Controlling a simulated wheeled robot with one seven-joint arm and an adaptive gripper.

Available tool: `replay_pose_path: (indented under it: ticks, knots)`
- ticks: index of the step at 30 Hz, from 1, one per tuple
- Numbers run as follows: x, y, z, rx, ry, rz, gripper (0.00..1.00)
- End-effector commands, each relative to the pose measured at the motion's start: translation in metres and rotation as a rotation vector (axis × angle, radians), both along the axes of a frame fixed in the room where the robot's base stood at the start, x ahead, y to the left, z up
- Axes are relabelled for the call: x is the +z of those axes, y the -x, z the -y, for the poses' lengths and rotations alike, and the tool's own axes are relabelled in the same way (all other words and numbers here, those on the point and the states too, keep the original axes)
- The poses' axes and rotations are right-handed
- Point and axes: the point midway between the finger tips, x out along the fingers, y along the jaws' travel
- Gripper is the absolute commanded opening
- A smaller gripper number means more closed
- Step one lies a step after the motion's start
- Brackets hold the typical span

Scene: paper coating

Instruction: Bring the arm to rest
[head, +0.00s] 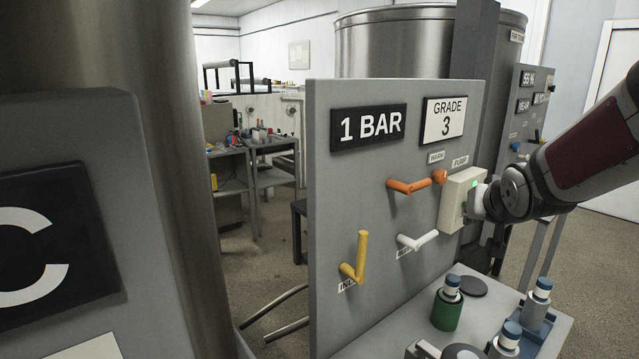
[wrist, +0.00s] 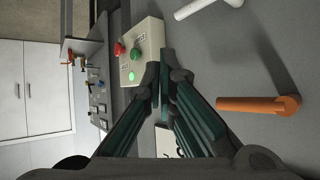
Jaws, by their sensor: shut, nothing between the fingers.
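My gripper (wrist: 163,72) is shut and empty, its two dark green-black fingers meeting at the tips in the wrist view. In the head view my gripper (head: 484,201) is at the right, close to the front of a cream pump box (head: 455,212) on the grey panel; I cannot tell whether it touches. The box also shows in the wrist view (wrist: 150,38), with a red button (wrist: 119,49), a green button (wrist: 137,54) and a lit green lamp (wrist: 131,76). My arm reaches in from the right edge of the head view.
The panel (head: 330,230) carries orange (head: 408,186), white (head: 418,241) and yellow (head: 358,258) levers that stick out. Below, a grey bench top (head: 400,325) holds a green bottle (head: 447,308) and several blue-capped bottles. A large steel tank (head: 400,40) stands behind. Floor at right looks clear.

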Motion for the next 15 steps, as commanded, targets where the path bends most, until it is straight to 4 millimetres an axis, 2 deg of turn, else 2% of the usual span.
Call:
replay_pose_path:
  ticks: [1,7,15]
  knots:
    - [0.008,0.022,-0.013,0.008,0.019,-0.039,0.00]
    - [0.013,0.117,-0.048,0.036,0.052,-0.230,0.00]
    - [-0.001,0.254,-0.091,0.137,0.029,-0.471,0.00]
